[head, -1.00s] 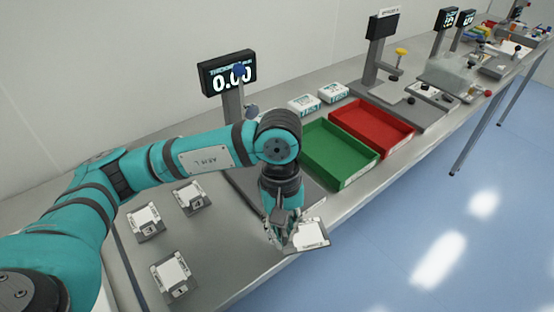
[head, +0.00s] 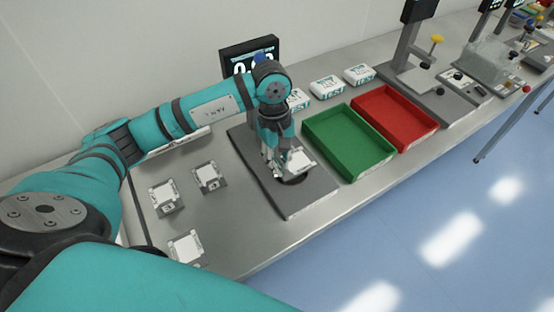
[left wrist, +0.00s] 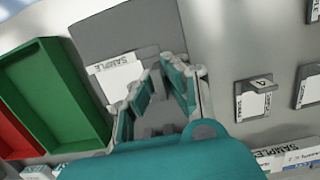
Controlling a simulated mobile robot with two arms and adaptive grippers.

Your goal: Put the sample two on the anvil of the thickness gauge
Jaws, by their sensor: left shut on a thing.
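My left gripper (head: 279,156) is shut on a white sample card in a grey holder (head: 299,161), over the base plate (head: 306,200) of the thickness gauge. The card's number is not legible. The round dark anvil (head: 293,179) shows just below the card; I cannot tell whether they touch. The gauge's display (head: 240,48) is partly hidden by my arm. In the left wrist view, the fingers (left wrist: 156,80) are beside the sample (left wrist: 116,74), its label reading SAMPLE, with the grey base plate (left wrist: 150,25) behind. My right gripper is not in view.
Three other samples (head: 163,195) (head: 207,177) (head: 187,246) lie left of the gauge. A green tray (head: 350,173) and a red tray (head: 425,128) stand to the right. White boxes (head: 327,87) lie behind the trays. The front table strip is clear.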

